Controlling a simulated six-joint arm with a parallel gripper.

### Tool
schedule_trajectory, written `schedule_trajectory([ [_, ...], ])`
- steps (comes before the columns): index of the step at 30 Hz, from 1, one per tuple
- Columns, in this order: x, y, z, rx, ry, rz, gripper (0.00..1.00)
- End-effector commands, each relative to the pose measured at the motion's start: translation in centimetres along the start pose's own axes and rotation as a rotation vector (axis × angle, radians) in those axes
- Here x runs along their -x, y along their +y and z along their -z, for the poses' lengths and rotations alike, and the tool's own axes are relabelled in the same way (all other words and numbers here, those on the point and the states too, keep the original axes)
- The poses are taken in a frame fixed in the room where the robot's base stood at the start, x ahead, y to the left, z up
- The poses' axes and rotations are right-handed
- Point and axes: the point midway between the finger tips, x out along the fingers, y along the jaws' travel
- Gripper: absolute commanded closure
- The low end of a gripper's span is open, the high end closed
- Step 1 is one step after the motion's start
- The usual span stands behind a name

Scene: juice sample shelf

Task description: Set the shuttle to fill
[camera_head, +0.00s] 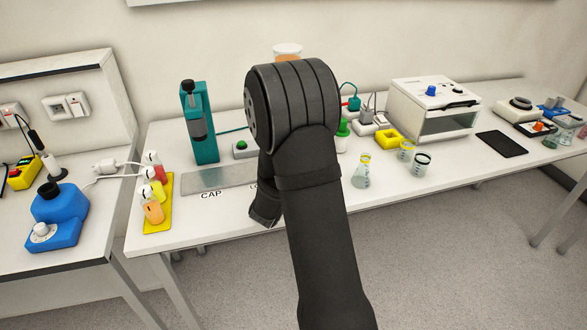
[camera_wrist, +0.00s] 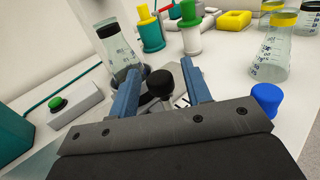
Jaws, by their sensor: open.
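The grey track plate (camera_head: 218,178) lies on the middle table, with "CAP" and a partly covered "LO" printed along its front edge. My arm hides the rest of it in the head view. In the wrist view, a black round knob (camera_wrist: 161,83), apparently the shuttle's handle, stands between the blue fingers of my gripper (camera_wrist: 160,68). The fingers are open on either side of it; I cannot tell whether either touches it. A flask with a black band (camera_wrist: 122,48) stands just beyond the left finger; what it rests on is hidden.
A teal press (camera_head: 197,125) stands behind the plate, with a green-button box (camera_head: 241,148) beside it. A yellow tray (camera_head: 150,226) of bottles is at left. A blue knob (camera_wrist: 266,98) is right of my gripper.

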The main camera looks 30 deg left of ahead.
Motion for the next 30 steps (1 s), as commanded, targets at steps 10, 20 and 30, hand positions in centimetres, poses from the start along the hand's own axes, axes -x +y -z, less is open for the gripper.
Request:
schedule_trajectory([
  [10, 6.0, 0.1, 0.0, 0.002, 0.001, -0.006, 0.56],
  [20, 13.2, 0.2, 0.0, 0.000, 0.000, -0.006, 0.56],
  [30, 16.9, 0.0, 0.0, 0.000, 0.000, -0.002, 0.56],
])
